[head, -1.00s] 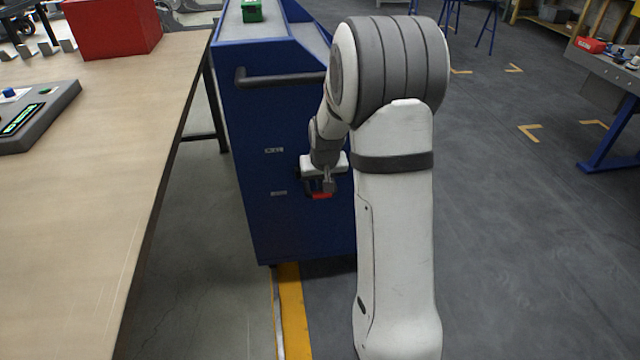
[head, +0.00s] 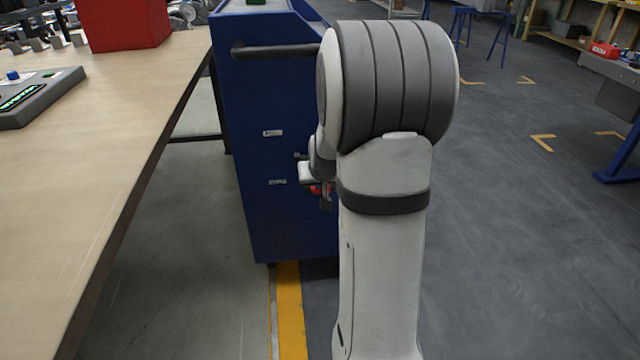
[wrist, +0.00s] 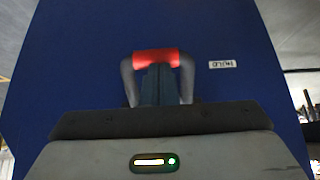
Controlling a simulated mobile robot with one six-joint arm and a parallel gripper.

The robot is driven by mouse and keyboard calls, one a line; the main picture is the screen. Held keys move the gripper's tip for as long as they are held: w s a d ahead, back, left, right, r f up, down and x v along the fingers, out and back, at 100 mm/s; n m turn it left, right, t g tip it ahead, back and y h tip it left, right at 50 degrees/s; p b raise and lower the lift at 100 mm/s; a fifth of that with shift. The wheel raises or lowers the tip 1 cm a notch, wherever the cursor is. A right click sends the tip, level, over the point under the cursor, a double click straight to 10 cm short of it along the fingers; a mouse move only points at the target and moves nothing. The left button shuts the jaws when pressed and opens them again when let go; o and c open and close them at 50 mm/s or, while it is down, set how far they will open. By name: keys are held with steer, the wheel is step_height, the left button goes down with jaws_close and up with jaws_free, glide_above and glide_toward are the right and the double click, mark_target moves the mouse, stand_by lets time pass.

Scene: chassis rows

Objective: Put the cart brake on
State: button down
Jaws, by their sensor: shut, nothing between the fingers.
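The blue cart (head: 245,215) stands beyond the table, with a dark push handle (head: 275,50) across its near end. A red-gripped brake lever (wrist: 155,57) with two grey side arms is on the cart's panel. In the head view only a bit of the red (head: 317,189) shows beside my arm. My gripper (wrist: 157,72) is shut and empty, its fingers pointing at the red grip between the grey arms. I cannot tell whether they touch it. In the head view my gripper (head: 325,202) is low on the panel and partly hidden by my arm.
A wooden table (head: 110,130) on the left carries a red box (head: 125,25) and a grey control box (head: 35,95). Small white labels (head: 272,133) are on the cart panel. A yellow floor line (head: 288,310) runs near the cart's base. Open floor (head: 510,240) lies right.

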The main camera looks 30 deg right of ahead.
steer(key=shift+s+d+f, duration=0.15)
steer(key=shift+f, duration=0.1)
stand_by(0.3)
steer(key=shift+r, duration=0.1)
steer(key=s+a+r+n+g+y+p, duration=0.1)
steer(key=s+a+r+p, duration=0.6)
steer(key=r+p, duration=0.4)
steer(key=s+a+r+n+g+p, duration=0.1)
steer(key=s+a+r+p, duration=0.6)
steer(key=r, duration=1)
steer(key=s+a+r+n+g+y+p, duration=0.1)
steer(key=s+a+r+n+p, duration=0.1)
steer(key=s+a+r+p, duration=0.5)
steer(key=s+r+p, duration=0.3)
steer(key=r+p, duration=0.4)
steer(key=p, duration=0.2)
steer(key=shift+s+n+g+y, duration=0.3)
steer(key=shift+g, duration=0.1)
